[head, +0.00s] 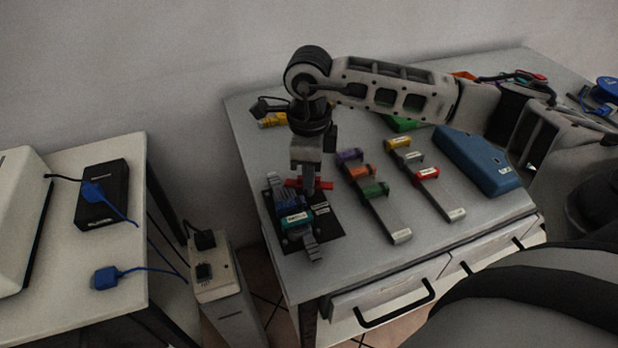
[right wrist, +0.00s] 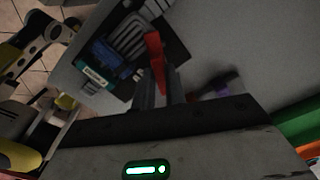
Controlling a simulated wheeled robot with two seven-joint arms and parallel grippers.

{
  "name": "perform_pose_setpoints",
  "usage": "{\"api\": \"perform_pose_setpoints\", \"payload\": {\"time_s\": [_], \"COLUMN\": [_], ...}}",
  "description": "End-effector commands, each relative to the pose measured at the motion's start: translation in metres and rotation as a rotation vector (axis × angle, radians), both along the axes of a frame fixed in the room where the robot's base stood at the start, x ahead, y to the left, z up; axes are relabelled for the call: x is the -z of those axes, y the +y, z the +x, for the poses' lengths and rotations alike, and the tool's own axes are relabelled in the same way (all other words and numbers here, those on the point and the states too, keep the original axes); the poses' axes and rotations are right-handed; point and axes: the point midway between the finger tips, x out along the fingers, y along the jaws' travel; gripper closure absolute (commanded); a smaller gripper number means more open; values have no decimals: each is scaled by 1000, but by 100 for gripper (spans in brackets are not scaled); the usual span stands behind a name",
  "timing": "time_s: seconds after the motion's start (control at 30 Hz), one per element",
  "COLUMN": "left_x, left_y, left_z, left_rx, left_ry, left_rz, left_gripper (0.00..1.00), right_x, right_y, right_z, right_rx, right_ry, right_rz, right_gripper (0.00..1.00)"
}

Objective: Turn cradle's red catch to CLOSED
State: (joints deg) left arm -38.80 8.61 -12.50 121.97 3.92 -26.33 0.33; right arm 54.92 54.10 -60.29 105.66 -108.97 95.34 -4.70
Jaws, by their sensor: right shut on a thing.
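The cradle (head: 326,228) is a dark plate near the left edge of the grey worktop, with a grey ribbed strip and a blue plug with a teal label (head: 295,218) on it. The red catch (head: 322,184) is at the cradle's far end. It also shows in the right wrist view (right wrist: 155,58). My right gripper (head: 308,188) points down over the cradle and is shut on the red catch, hiding part of it. Small white labels lie on the plate, too small to read. My left gripper is not in view.
Two grey rails (head: 392,222) with coloured clips stand right of the cradle, close to my right gripper. A blue case (head: 478,160) lies further right. A side table (head: 130,258) at left holds a black box (head: 103,195) and blue cable. A gap separates the tables.

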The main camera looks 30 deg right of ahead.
Motion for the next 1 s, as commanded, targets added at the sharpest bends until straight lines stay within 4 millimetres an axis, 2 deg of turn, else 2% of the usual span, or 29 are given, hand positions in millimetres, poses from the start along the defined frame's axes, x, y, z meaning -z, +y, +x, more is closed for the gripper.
{"api": "perform_pose_setpoints", "payload": {"time_s": [0.3,0.5,1.0], "left_x": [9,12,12], "left_y": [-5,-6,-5], "left_z": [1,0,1], "left_rx": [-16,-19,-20], "left_ry": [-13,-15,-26], "left_rz": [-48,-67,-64], "left_gripper": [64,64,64], "right_x": [1,0,-2], "right_y": [0,0,0], "right_z": [1,1,1], "right_rx": [-264,-379,-478], "right_ry": [-6,-6,-6], "right_rz": [1,1,1], "right_gripper": [100,100,100]}}
